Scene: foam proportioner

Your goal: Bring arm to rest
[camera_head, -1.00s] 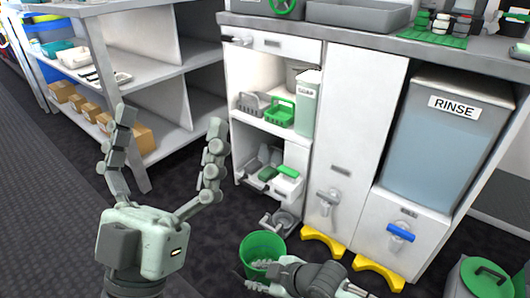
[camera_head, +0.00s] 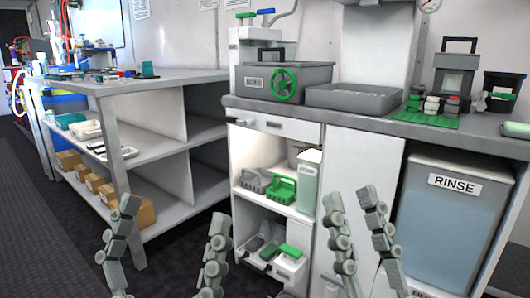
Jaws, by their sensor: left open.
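My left gripper (camera_head: 167,248) shows at the lower left of the head view, its two grey jointed fingers spread wide apart with nothing between them. It stands in front of the shelf unit and the left edge of the cabinet. My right gripper (camera_head: 361,238) shows at the lower middle, fingers pointing up, in front of the cabinet's right door. Its two fingers are apart, with only the cabinet front visible between them. Both palms are below the picture's edge.
A white cabinet (camera_head: 360,165) holds green and grey caddies and a bin marked RINSE (camera_head: 448,215). Its counter (camera_head: 290,108) carries a grey box with a green wheel (camera_head: 285,85) and a tray (camera_head: 355,98). Shelves with boxes (camera_head: 150,180) stand left.

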